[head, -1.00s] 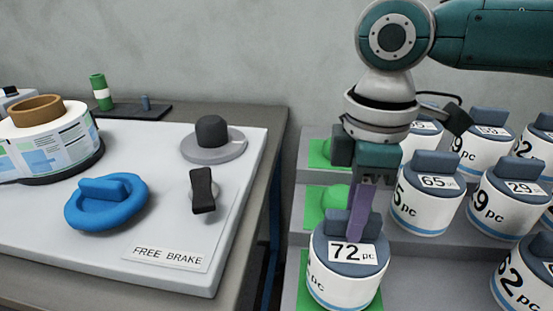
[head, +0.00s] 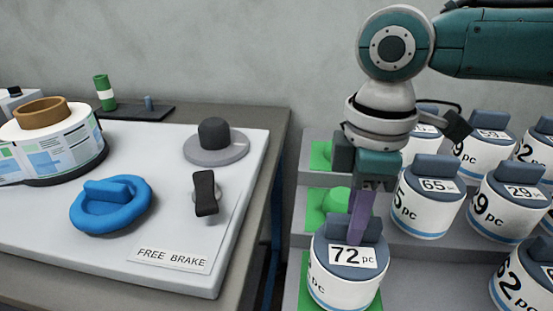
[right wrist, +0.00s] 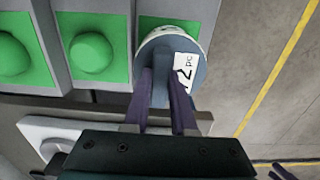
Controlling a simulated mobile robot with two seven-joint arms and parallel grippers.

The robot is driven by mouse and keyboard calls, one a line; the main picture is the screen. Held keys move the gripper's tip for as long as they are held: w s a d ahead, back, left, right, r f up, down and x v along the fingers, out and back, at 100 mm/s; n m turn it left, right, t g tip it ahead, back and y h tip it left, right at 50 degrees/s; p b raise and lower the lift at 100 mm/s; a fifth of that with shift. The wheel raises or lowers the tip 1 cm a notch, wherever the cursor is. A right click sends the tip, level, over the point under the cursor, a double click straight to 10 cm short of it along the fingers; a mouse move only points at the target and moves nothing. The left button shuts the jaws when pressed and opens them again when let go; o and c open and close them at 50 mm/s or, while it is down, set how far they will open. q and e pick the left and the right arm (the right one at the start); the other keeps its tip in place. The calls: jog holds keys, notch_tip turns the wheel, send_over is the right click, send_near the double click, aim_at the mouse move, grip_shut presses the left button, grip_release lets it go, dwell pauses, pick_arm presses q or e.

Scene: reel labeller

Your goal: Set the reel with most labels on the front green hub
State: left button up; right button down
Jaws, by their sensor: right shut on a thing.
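The white reel marked 72 pc (head: 345,275), with a dark blue cap, is at the front green pad (head: 305,285). Its number is the highest I can read. My right gripper (head: 357,232) is shut on the raised grip of its cap. In the right wrist view my gripper (right wrist: 168,88) holds the same reel (right wrist: 168,45) over the end green pad (right wrist: 150,22). The reel hides the front hub, so I cannot tell whether it is fully seated. The middle green hub (head: 335,199) is bare; it also shows in the wrist view (right wrist: 91,57). My left gripper is out of view.
Several other reels, including 65 pc (head: 425,205), 29 (head: 508,210) and 62 (head: 520,290), stand on the stepped grey rack at right. A white machine top at left holds a blue handwheel (head: 112,207), black lever (head: 205,194) and label roll (head: 60,145).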

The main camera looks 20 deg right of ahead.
jog(key=shift+f+b, duration=0.3)
jog(key=shift+f, duration=0.25)
jog(key=c, duration=1)
grip_release()
notch_tip(320, 180, up, 6)
jog(key=p, duration=0.7)
jog(key=shift+f, duration=0.1)
notch_tip(320, 180, up, 5)
jog(key=p, duration=0.6)
